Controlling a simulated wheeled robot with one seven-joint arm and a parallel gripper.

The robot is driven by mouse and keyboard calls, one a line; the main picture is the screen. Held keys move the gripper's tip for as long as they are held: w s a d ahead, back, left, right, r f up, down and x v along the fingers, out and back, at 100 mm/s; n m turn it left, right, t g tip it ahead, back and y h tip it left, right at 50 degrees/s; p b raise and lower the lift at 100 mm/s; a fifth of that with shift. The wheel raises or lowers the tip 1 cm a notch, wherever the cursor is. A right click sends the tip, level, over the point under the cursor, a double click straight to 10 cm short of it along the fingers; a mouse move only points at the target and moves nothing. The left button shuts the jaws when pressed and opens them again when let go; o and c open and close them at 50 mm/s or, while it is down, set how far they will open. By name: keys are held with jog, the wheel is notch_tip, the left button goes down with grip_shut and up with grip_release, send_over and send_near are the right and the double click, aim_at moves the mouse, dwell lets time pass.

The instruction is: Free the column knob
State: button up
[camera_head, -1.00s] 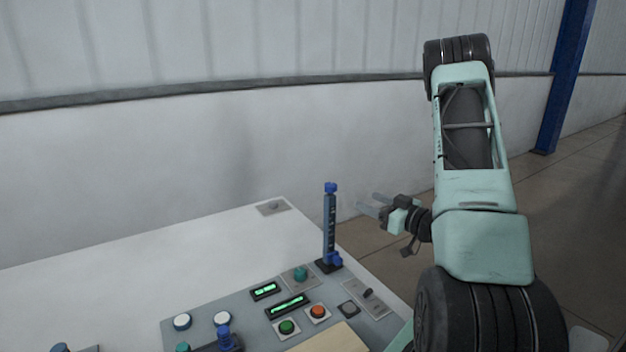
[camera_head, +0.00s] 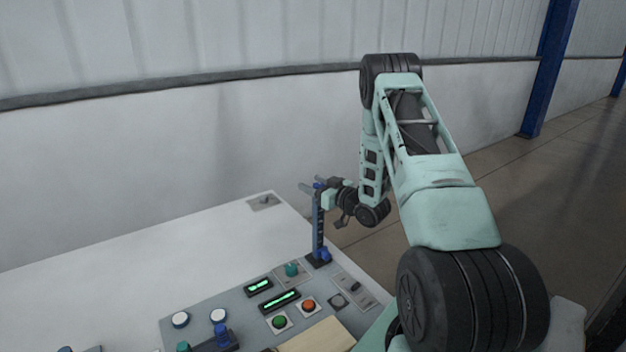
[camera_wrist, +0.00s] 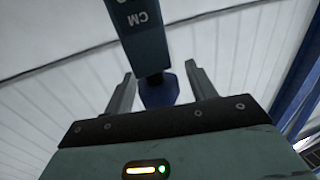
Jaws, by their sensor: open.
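A slim blue column (camera_head: 317,230) with markings stands upright on a dark base at the back right of the control panel. It also shows in the wrist view (camera_wrist: 138,35), marked "CM". A blue faceted knob (camera_wrist: 158,93) sits at the column's top end. My gripper (camera_head: 311,184) is at the column's top, open, with its two fingers pointing left in the head view. In the wrist view the knob lies between the open fingers, with gaps visible on both sides. In the head view the gripper mostly hides the knob.
The grey panel (camera_head: 245,327) holds a green button (camera_head: 279,321), an orange-red button (camera_head: 308,305), a teal knob (camera_head: 291,269), lit displays (camera_head: 279,301) and a switch plate (camera_head: 355,288). A wall stands behind.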

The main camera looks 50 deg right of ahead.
jog(key=shift+w, duration=0.3)
jog(key=c, duration=1)
jog(key=shift+f+y+b, duration=0.1)
jog(key=shift+y+b, duration=0.2)
jog(key=shift+b, duration=0.15)
jog(key=shift+s+a+n+g+y+b, duration=0.15)
jog(key=shift+n+g+y+b, duration=0.5)
jog(key=shift+n+y+b, duration=0.85)
jog(key=shift+a+n+g+y+b, duration=0.25)
jog(key=shift+n+g+y+b, duration=0.6)
jog(key=shift+y, duration=1.1)
jog(key=shift+s+a+n+g+y+b, duration=0.15)
jog(key=shift+n+g+y+b, duration=0.25)
jog(key=shift+n+y+b, duration=0.9)
jog(key=shift+a+n+y+p, duration=0.1)
jog(key=shift+n+y+p, duration=0.25)
jog(key=shift+y, duration=0.4)
